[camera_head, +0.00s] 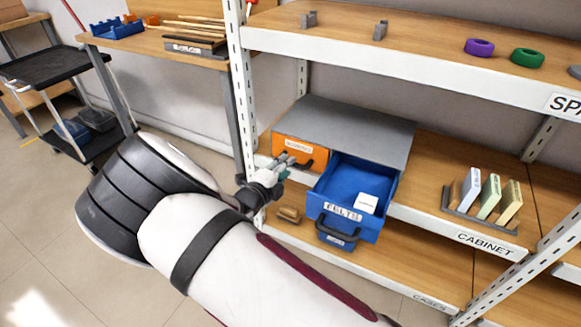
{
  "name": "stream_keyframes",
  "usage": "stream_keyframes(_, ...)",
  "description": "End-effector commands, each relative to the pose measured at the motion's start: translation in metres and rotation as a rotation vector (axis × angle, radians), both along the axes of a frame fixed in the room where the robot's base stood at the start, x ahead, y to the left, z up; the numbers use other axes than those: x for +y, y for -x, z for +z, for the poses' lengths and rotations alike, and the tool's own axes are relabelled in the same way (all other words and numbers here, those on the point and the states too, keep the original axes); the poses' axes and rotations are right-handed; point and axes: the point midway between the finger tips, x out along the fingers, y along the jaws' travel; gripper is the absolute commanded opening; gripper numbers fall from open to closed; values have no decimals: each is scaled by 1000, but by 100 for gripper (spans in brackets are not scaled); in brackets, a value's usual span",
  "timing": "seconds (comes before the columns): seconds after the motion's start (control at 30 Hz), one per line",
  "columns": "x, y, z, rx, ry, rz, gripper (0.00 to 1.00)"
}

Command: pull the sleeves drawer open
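A grey cabinet (345,125) stands on the middle shelf. Its orange drawer (291,147), on the left, looks shut; its label is too small to read surely, and a dark handle (305,164) shows at its lower right. The blue drawer (328,211) beside it, labelled what looks like FELTS, stands pulled out with a white block (367,203) inside. I cannot tell which one is the sleeves drawer. My gripper (290,161) is in front of the orange drawer, its fingers by the handle. Whether they touch it, and how far they are open, is unclear.
Shelf uprights (241,100) stand close to the left of my gripper. The open blue drawer juts out at its right. Upright pads (490,197) stand in a rack farther right. A small brown block (289,215) lies on the lower shelf.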

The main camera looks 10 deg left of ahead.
Motion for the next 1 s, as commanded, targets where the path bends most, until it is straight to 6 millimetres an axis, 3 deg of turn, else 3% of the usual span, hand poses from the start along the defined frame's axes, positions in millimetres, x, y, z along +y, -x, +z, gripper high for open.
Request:
stream_keyframes(0.1,-7,-17,-6,-1,0,-1,33)
stream_keyframes(0.3,-11,-32,-8,-1,-1,0,33)
stream_keyframes(0.63,-13,-35,-8,0,0,0,33)
stream_keyframes(0.8,-13,-35,-8,0,0,0,0)
stream_keyframes(1.0,-12,-35,-8,0,0,0,0)
